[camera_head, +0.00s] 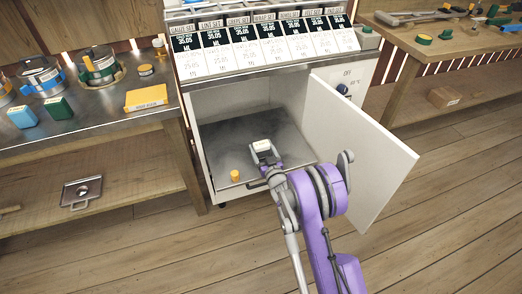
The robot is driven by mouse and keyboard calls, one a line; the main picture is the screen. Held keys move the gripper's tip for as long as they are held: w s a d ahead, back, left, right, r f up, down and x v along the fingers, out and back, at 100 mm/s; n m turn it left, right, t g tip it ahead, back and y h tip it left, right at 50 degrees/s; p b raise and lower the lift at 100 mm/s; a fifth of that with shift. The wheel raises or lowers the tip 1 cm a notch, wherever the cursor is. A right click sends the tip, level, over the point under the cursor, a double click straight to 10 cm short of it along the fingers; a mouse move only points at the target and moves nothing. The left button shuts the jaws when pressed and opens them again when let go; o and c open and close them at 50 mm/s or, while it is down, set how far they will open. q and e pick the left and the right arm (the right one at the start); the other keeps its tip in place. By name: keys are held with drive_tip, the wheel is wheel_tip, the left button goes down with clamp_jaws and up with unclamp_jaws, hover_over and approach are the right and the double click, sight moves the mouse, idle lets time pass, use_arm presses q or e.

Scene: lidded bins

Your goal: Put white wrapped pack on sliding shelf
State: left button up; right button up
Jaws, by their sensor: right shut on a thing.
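The white wrapped pack (262,146) is between the fingers of my right gripper (262,149), which is shut on it. The pack is inside the open cabinet, over the grey sliding shelf (222,150). I cannot tell whether the pack touches the shelf. My purple right arm reaches in from below through the cabinet opening. My left gripper is not in view.
A small orange object (235,175) stands on the shelf near its front left. The cabinet door (360,150) is swung open to the right of my arm. Workbenches (90,155) stand on both sides. The shelf's left and back areas are clear.

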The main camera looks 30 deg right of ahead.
drive_tip(key=shift+f, duration=0.3)
drive_tip(key=o, duration=1.2)
drive_tip(key=shift+f, duration=0.1)
